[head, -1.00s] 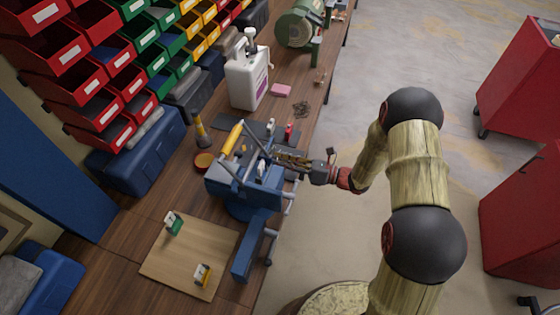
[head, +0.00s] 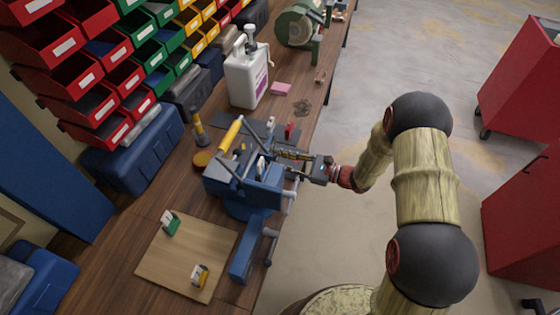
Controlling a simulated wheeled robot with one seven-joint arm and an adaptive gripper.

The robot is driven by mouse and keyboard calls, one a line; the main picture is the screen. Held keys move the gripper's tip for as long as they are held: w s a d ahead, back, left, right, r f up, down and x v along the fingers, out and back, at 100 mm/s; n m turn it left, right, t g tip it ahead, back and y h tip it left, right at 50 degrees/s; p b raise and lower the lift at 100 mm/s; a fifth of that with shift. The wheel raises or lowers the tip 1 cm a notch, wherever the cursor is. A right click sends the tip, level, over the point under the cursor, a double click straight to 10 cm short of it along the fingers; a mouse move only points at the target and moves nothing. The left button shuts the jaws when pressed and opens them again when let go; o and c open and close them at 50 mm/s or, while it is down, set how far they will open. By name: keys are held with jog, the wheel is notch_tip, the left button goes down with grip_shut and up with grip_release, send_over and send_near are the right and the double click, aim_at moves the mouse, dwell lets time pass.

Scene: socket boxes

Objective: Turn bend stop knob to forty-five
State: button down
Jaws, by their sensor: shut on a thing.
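The blue bending machine (head: 250,203) with a yellow handle (head: 231,131) stands at the front edge of the wooden bench. My gripper (head: 284,153) reaches in from the right, low along the machine's upper right side. Its fingers are shut at the machine. The bend stop knob is hidden at the fingers, and its marks and setting are too small to read. My arm comes from the lower right.
A wooden board (head: 183,258) with a green piece (head: 170,224) and a yellow piece (head: 200,274) lies in front.

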jog(key=shift+n+b, duration=0.3)
jog(key=shift+n, duration=0.5)
jog(key=c, duration=1.6)
grip_release()
jog(key=shift+o, duration=0.3)
jog(key=v, duration=1.2)
